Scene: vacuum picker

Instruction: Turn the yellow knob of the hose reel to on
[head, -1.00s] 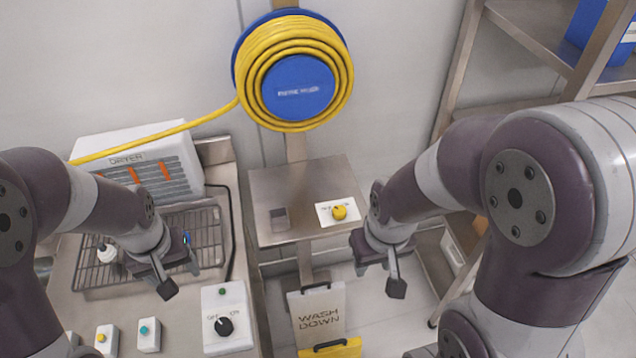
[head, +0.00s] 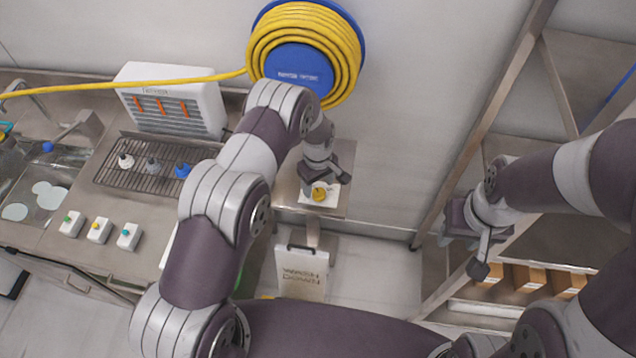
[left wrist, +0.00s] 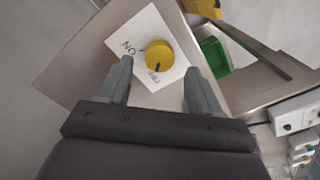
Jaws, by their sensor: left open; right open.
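The yellow knob (head: 319,194) sits on a white plate (head: 305,198) on the metal shelf under the hose reel (head: 300,66). In the left wrist view the knob (left wrist: 158,55) is round, with ON printed at its left and a partly legible label below. A dark mark on the knob points down towards that lower label. My left gripper (left wrist: 160,82) is open, with its fingertips on either side of the knob's near edge; I cannot tell whether they touch it. It hangs over the plate in the head view (head: 320,178). My right gripper (head: 468,252) is open and empty, at the right.
A metal rack (head: 545,150) with boxes on a lower shelf stands at the right, close to my right arm. A counter with a wire rack (head: 135,185), a dryer (head: 170,98) and button boxes is at the left. A wash down sign (head: 302,272) stands below the shelf.

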